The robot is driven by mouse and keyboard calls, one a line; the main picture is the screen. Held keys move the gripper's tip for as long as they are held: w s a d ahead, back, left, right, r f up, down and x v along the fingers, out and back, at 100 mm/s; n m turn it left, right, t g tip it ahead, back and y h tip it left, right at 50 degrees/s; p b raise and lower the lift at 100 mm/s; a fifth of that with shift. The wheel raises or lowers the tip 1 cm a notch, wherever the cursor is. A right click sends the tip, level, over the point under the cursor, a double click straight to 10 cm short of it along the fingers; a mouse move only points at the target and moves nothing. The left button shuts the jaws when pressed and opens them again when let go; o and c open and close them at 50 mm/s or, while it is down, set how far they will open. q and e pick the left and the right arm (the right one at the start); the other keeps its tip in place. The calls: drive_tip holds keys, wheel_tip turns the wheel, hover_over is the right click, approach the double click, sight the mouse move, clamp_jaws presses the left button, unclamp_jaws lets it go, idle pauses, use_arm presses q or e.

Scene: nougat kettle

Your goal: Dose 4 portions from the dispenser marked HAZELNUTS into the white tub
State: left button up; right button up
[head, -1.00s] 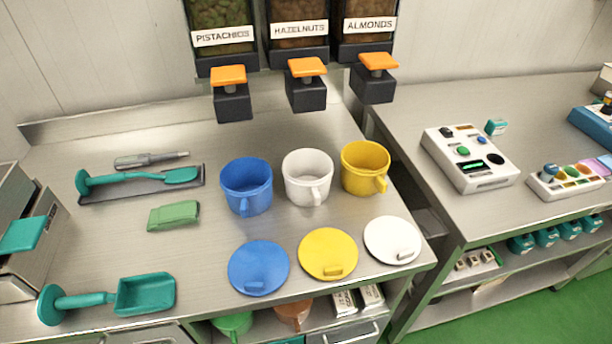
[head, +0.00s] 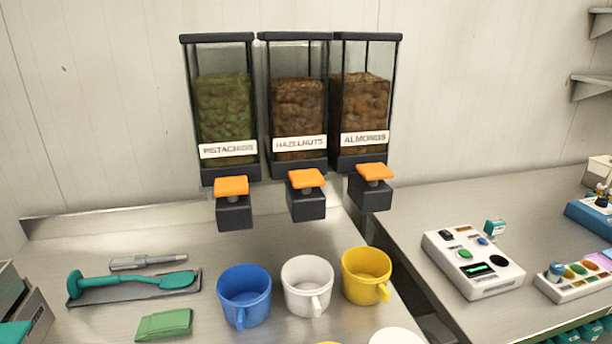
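The dispenser marked HAZELNUTS (head: 298,105) is the middle one of three on the wall, partly filled with brown nuts. Its orange press tab (head: 306,178) sits on top of a dark outlet block (head: 306,204). The white tub (head: 307,286) stands upright on the steel table below and slightly in front of that outlet, its handle toward me. The tub looks empty. It stands between a blue tub (head: 244,296) and a yellow tub (head: 366,275). Neither of my grippers shows in the head view.
The PISTACHIOS dispenser (head: 225,105) and the ALMONDS dispenser (head: 362,100) flank the middle one closely. A green block (head: 164,324) and a teal spatula (head: 130,283) on a dark tray lie at left. A control box (head: 473,262) stands on the right-hand table (head: 440,207).

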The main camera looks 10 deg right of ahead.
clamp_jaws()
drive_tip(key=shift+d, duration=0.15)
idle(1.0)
